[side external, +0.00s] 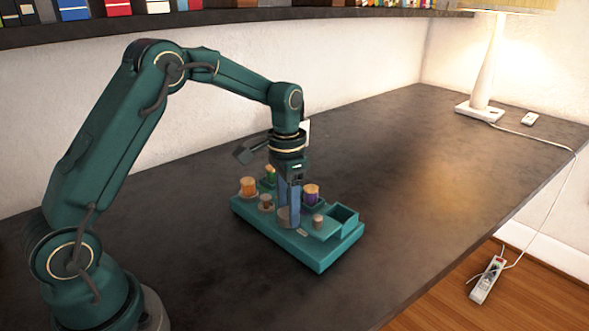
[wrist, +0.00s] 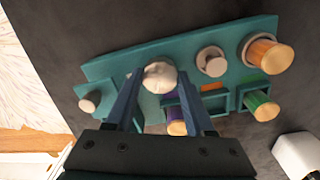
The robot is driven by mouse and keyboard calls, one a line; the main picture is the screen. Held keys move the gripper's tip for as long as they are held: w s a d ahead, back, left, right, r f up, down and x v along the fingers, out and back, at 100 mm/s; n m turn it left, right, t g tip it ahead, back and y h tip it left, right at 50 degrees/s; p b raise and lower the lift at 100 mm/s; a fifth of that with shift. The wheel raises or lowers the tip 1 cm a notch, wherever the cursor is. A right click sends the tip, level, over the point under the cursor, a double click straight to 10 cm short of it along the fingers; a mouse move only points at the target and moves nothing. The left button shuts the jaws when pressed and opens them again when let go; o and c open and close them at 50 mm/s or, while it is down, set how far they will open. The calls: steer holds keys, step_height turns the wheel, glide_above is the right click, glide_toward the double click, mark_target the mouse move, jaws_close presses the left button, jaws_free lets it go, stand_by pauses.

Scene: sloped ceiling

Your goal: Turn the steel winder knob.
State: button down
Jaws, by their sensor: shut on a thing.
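The steel winder knob (wrist: 160,74) is a pale round cap standing up from the teal board (wrist: 115,67). In the wrist view it lies between the tips of my two blue fingers. My gripper (side external: 289,213) points down over the board (side external: 305,256) in the side view and is shut on the knob. In that view the fingers partly cover the knob (side external: 282,218). How far the knob is turned cannot be told.
Orange (side external: 248,186), green (side external: 270,175) and purple (side external: 312,194) spools stand close around my gripper. A small peg (side external: 318,222) and an open teal box (side external: 345,217) are on the board's right end. The dark table is clear to the right; a lamp (side external: 486,70) stands far back.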

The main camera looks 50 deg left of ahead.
mark_target(287, 212)
steer(key=n, duration=1.3)
steer(key=shift+r, duration=0.1)
steer(key=shift+n, duration=0.4)
steer(key=shift+w, duration=0.1)
steer(key=shift+c, duration=1.3)
jaws_free()
steer(key=shift+r, duration=2.55)
